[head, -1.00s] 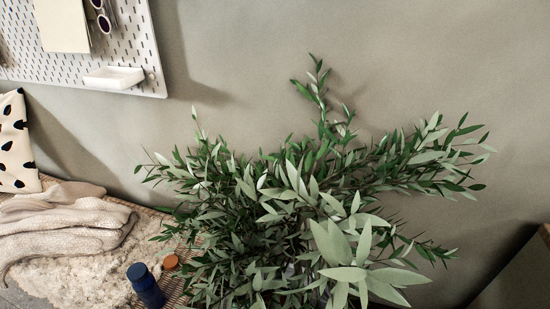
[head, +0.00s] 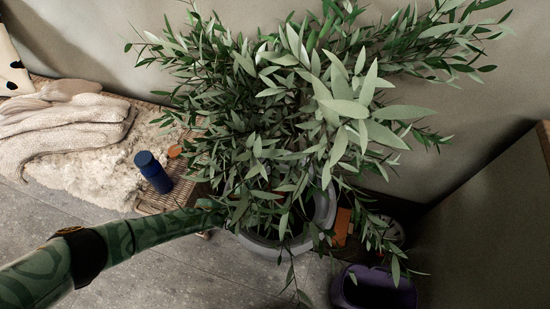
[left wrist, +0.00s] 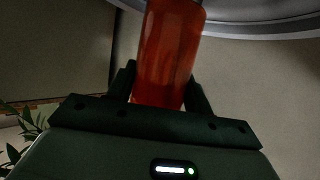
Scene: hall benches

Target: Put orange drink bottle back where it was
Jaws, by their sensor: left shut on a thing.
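In the left wrist view my left gripper (left wrist: 160,78) is shut on the orange drink bottle (left wrist: 170,45), a translucent orange-red bottle between its two dark fingers. The top end of the bottle runs out of the picture. In the head view my green-patterned left arm (head: 130,238) comes in from the left and ends in the leaves of the plant, which hide the gripper and the bottle there. My right gripper is in neither view.
A leafy plant (head: 265,120) rises from a grey pot (head: 270,250). A blue bottle (head: 153,172) and a small orange round thing (head: 175,151) stand on the woven bench (head: 160,200) at left. Right of the pot are an orange thing (head: 342,226) and a purple bin (head: 348,290).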

